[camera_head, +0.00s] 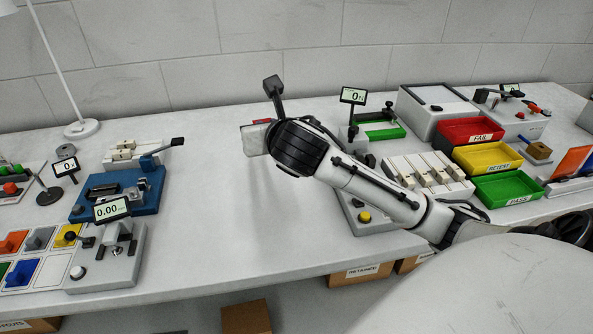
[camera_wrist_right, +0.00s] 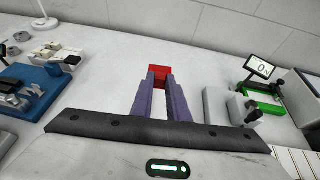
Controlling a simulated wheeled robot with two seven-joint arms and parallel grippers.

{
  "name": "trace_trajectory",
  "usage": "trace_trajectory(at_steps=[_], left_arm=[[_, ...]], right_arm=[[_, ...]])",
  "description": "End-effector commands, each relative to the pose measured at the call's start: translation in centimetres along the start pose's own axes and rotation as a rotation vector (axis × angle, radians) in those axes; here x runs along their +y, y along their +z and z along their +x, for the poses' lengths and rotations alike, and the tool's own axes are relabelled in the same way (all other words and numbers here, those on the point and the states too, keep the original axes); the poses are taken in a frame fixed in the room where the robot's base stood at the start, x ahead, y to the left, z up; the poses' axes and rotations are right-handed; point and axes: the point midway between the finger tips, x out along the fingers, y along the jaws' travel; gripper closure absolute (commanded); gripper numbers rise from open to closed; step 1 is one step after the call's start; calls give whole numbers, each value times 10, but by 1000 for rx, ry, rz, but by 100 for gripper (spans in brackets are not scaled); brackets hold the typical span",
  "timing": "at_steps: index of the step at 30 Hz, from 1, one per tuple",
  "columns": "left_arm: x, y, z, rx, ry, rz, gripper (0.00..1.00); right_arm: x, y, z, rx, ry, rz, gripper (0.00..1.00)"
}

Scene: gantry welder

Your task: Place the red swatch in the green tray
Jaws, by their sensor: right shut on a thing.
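The red swatch (camera_wrist_right: 159,71) is between the purple fingertips of my right gripper (camera_wrist_right: 160,82) in the right wrist view. The gripper is shut on it and holds it over the bench. In the head view only a small red bit of the swatch (camera_head: 262,121) shows, and my wrist hides most of the fingers. The green tray (camera_head: 507,188), labelled PASS, stands on the right of the bench, well to the right of the gripper. It looks empty. My left gripper is not in view.
Yellow RETEST (camera_head: 486,158) and red FAIL (camera_head: 471,132) trays stand behind the green one. A white rack (camera_head: 428,175) is left of the trays. A blue fixture (camera_head: 118,192) and coloured swatches are at left. The bench middle (camera_head: 240,220) is clear.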

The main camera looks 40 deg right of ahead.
Motion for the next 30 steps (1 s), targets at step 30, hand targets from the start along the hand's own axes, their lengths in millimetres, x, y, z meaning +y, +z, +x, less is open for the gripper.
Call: trace_trajectory(at_steps=[30], left_arm=[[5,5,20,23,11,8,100]], right_arm=[[-37,-118,65,0,-84,37,100]])
